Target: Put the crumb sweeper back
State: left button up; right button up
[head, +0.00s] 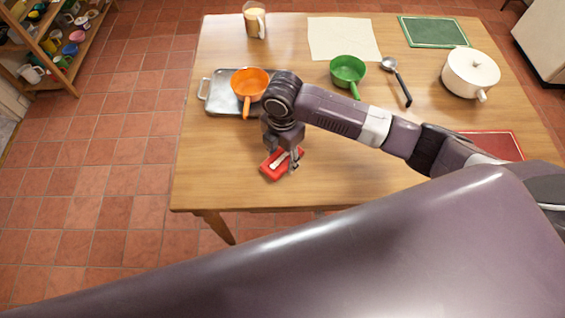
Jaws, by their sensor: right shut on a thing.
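The crumb sweeper appears to be the small red item with a pale bar on top (271,172), near the table's front left edge. My right gripper (283,160) points down over it and is shut on it. I cannot tell whether the red item touches the table or is held just above it. The fingers hide part of it. My left gripper is not in view.
The wooden table (225,185) holds a metal tray (222,100) with an orange pan (249,84), a green pan (347,70), a ladle (399,80), a white pot (470,73), a jug (254,20), a cloth (342,38), a green board (433,31) and a red mat (492,145).

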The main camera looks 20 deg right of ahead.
aim_at(283, 165)
notch_tip(283, 165, down, 4)
jog(key=shift+r, duration=0.15)
jog(key=shift+f, duration=0.2)
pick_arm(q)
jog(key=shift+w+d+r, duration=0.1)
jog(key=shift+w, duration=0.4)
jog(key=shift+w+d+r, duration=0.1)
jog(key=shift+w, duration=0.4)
pick_arm(e)
jog(key=shift+f, duration=0.15)
jog(key=o, duration=0.9)
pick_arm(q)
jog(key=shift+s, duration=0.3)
pick_arm(e)
jog(key=shift+o, duration=0.5)
